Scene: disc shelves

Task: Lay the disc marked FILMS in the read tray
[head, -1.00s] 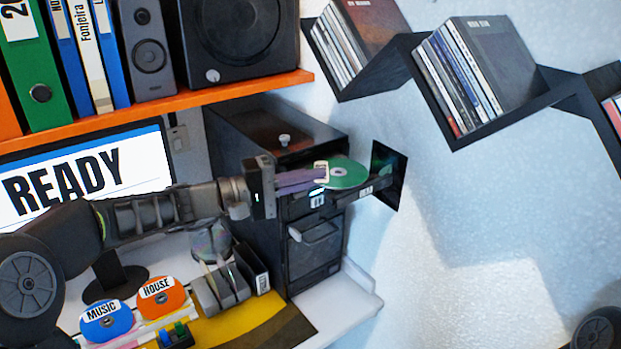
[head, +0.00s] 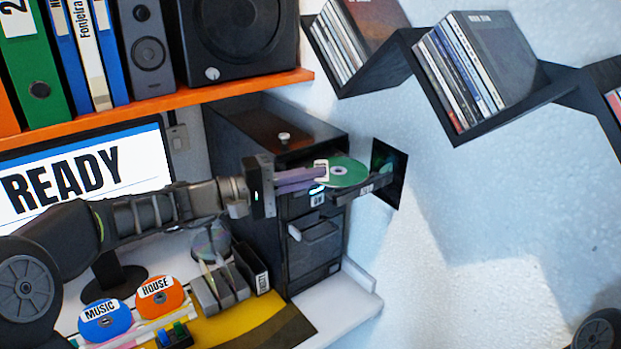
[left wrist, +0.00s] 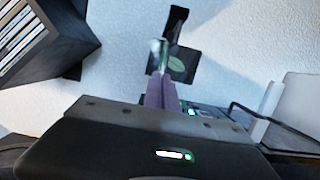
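A green disc (head: 349,171) lies flat at the end of my left gripper (head: 322,171), over a dark tray (head: 366,190) that sticks out of the black tower unit. The left gripper's purple fingers look shut on the disc's near edge, by its white label. The label is too small to read. I cannot tell whether the disc touches the tray. In the left wrist view the disc shows almost edge-on (left wrist: 158,52) beyond the fingertips. My right gripper is not in view.
The black tower unit (head: 275,131) has a drawer below the tray. A blue MUSIC disc (head: 105,321) and an orange HOUSE disc (head: 160,297) stand on the desk beside a grey rack (head: 222,288). An orange shelf (head: 150,107) runs above my left arm.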

